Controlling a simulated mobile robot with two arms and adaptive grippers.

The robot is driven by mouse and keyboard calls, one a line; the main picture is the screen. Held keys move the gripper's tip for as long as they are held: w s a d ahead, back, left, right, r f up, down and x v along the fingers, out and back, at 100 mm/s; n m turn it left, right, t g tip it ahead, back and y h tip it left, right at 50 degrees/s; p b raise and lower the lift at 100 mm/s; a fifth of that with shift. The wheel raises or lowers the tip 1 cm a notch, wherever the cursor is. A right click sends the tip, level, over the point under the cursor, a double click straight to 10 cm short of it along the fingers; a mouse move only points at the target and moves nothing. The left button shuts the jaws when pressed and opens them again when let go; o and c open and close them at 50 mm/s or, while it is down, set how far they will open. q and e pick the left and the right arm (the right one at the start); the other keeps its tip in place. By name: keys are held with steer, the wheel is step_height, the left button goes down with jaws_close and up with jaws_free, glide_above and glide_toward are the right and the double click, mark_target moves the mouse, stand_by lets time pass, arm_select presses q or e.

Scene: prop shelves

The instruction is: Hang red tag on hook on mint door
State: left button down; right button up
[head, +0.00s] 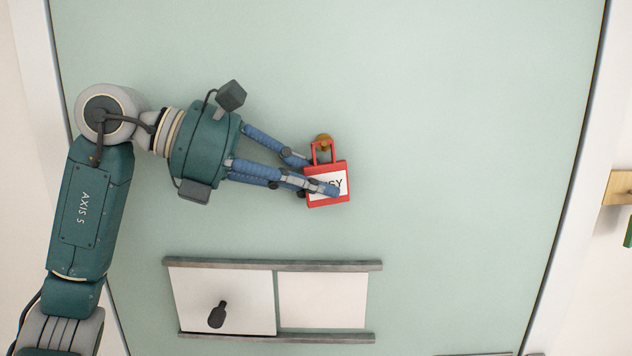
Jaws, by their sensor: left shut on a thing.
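The red tag (313,199) has a white face with dark lettering, partly hidden by a finger; only "SY" reads clearly. Its red loop handle stands up at the top. The brass hook (323,139) is on the mint door (440,130), right at the top of the loop. The loop overlaps the hook in the picture; I cannot tell whether it is around the hook or in front of it. My left gripper (318,175) comes in from the left and is shut on the tag, one finger across its face. My right gripper is not in view.
Below the tag, a sliding panel with a dark knob (217,315) sits between two grey rails (275,265) on the door. A wooden piece (619,187) with a green thing (628,232) is on the wall at the right edge. The door right of the tag is clear.

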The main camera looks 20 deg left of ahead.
arm_select(q)
steer(key=shift+s+a, duration=0.1)
steer(key=shift+a, duration=0.1)
stand_by(0.9)
steer(key=shift+a, duration=0.1)
steer(key=c, duration=2)
jaws_free()
steer(key=o, duration=0.3)
steer(key=shift+s+a, duration=0.15)
steer(key=shift+o, duration=0.2)
steer(key=shift+a, duration=0.15)
steer(key=shift+r, duration=0.1)
